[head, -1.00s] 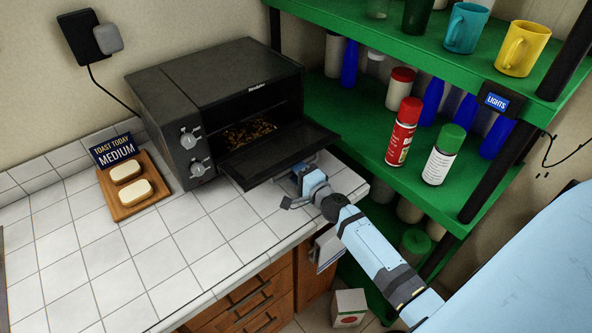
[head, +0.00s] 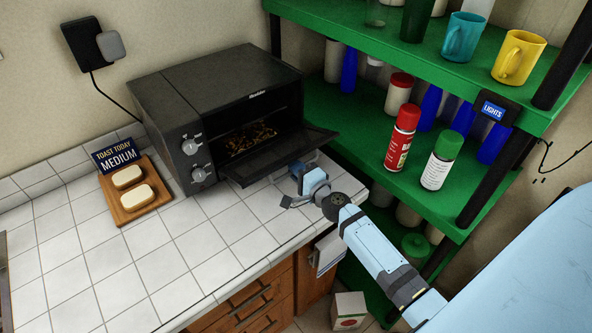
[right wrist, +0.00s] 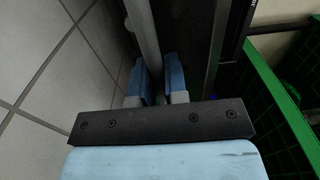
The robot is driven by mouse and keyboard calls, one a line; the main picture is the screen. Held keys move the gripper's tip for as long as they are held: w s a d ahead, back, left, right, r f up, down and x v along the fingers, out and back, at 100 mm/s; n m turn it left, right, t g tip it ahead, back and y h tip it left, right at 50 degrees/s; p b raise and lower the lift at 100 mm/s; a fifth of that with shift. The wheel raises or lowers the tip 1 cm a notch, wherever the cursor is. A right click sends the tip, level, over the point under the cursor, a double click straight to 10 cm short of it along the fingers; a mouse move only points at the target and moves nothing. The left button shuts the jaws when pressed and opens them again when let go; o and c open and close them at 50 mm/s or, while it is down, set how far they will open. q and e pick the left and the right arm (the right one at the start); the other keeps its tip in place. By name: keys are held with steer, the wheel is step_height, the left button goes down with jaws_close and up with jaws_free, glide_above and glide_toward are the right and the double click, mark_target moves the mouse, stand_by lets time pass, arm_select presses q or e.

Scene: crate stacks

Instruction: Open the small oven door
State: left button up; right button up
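The small oven (head: 215,95) is a dark box on the white tiled counter. Its door (head: 265,165) hangs open at the bottom edge, far down and tilted slightly upward, showing the dark interior with brownish bits inside. My right gripper (head: 312,172) is at the door's outer edge, near its right end. In the right wrist view my right gripper's blue fingers (right wrist: 156,80) are close together on either side of the grey handle bar (right wrist: 143,30), which fills the gap. The dark door panel (right wrist: 188,35) lies beside it. My left gripper is not in view.
A wooden board (head: 136,200) with two pale bread pieces and a "Toast today medium" sign (head: 117,155) stand left of the oven. Green shelves (head: 350,110) with bottles, cans and mugs stand close on the right. The front counter is clear.

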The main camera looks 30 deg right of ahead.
steer(key=o, duration=0.4)
steer(key=s+b, duration=0.1)
steer(key=s, duration=0.3)
steer(key=s+b, duration=0.1)
steer(key=s, duration=0.3)
steer(key=s+d+b, duration=0.1)
steer(key=s, duration=0.3)
steer(key=shift+s+f+b, duration=0.3)
steer(key=shift+s+b, duration=0.05)
steer(key=shift+s, duration=0.05)
steer(key=shift+s+r, duration=0.15)
steer(key=shift+s, duration=0.35)
steer(key=s+a+f+n+g+p, duration=0.1)
steer(key=s+a+f+n+g, duration=0.1)
steer(key=s+a+f+n, duration=0.1)
steer(key=s+a+f+n+g+y+p, duration=0.1)
steer(key=s+a+f+n+g+p, duration=0.1)
steer(key=s+a+f+n, duration=0.2)
steer(key=s+a+f+n+g+p, duration=0.1)
steer(key=s+a+f+n+g, duration=0.2)
steer(key=s+a+n, duration=0.3)
steer(key=shift+s+a+f+n+y, duration=0.1)
steer(key=shift+a+f+n, duration=0.15)
steer(key=shift+a+n, duration=0.7)
steer(key=shift+s+a+f+n+y, duration=0.15)
steer(key=shift+a+n, duration=0.4)
steer(key=shift+n, duration=0.85)
steer(key=shift+a+f+n+y, duration=0.1)
steer(key=shift+a+f+n, duration=0.2)
steer(key=shift+a+n, duration=0.65)
